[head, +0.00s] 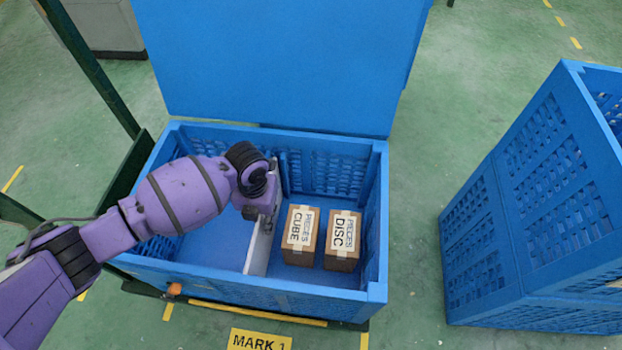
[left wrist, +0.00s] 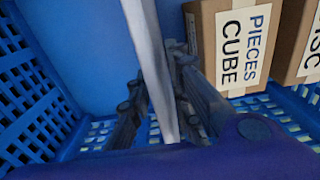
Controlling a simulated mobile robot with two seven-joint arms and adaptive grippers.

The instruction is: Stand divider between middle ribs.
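A thin whitish divider (head: 258,253) stands upright inside the open blue crate (head: 345,295), across its floor from front to back near the middle. My left gripper (head: 266,205) reaches into the crate from above and is shut on the divider's upper part. In the left wrist view the divider (left wrist: 152,58) runs between the two dark fingers (left wrist: 158,85), one on each side. Ribs (head: 284,172) show on the crate's back wall near the divider's far end. The lower edge and the front ribs are hard to make out. My right gripper is not in view.
Two cardboard boxes, marked PIECES CUBE (head: 300,236) and PIECES DISC (head: 342,241), stand right of the divider. The crate's left part is bare. A raised blue panel (head: 280,65) is behind, another blue crate (head: 530,210) at right, and a MARK 1 label (head: 260,341) in front.

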